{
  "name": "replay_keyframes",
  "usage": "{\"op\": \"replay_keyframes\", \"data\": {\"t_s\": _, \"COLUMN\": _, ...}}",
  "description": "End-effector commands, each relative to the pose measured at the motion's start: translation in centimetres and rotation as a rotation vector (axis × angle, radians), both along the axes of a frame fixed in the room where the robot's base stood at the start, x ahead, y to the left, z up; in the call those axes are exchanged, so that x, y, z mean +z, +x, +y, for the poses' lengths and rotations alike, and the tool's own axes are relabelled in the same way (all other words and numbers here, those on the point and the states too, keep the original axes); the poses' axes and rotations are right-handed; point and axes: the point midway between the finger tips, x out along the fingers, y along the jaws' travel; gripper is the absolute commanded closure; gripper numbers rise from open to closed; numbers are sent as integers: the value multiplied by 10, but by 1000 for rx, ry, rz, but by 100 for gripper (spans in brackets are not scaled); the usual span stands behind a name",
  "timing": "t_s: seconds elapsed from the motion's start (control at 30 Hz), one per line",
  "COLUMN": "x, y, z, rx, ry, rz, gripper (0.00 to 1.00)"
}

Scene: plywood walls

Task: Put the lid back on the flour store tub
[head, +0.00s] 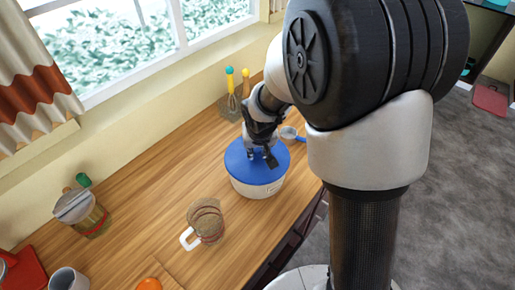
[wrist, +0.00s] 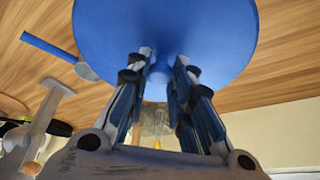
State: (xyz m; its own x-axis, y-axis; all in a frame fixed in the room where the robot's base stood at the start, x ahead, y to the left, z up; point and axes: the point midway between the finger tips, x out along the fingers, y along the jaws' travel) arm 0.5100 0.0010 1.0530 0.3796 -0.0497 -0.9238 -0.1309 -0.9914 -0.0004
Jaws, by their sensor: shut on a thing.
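The round blue lid (head: 243,171) is over the top of the white flour store tub (head: 262,190) on the wooden counter. The lid lines up closely with the tub's rim; I cannot tell whether a small gap remains. My gripper (head: 260,156) points down at the lid's middle and is shut on its knob. In the wrist view the blue lid (wrist: 205,25) fills the top, with my gripper's fingers (wrist: 162,62) on both sides of the small blue knob (wrist: 158,75). The tub is hidden in the wrist view.
A blue-handled measuring cup (head: 289,134) lies close behind the tub at right. A utensil holder (head: 231,106) stands by the window wall. A mug-like jug (head: 206,222) stands front left, a jar (head: 82,212) farther left. The counter between jar and tub is clear.

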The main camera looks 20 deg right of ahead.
Motion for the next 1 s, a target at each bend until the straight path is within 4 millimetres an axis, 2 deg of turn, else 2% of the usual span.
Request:
{"op": "replay_keyframes", "data": {"t_s": 0.03, "x": 0, "y": 0, "z": 0, "rx": 0, "ry": 0, "rz": -1, "gripper": 78}}
{"op": "replay_keyframes", "data": {"t_s": 0.37, "x": 0, "y": 0, "z": 0, "rx": 0, "ry": 0, "rz": 0, "gripper": 56}}
{"op": "replay_keyframes", "data": {"t_s": 0.6, "x": 0, "y": 0, "z": 0, "rx": 0, "ry": 0, "rz": 0, "gripper": 56}}
{"op": "replay_keyframes", "data": {"t_s": 0.9, "x": 0, "y": 0, "z": 0, "rx": 0, "ry": 0, "rz": 0, "gripper": 36}}
{"op": "replay_keyframes", "data": {"t_s": 1.0, "x": 0, "y": 0, "z": 0, "rx": 0, "ry": 0, "rz": 0, "gripper": 36}}
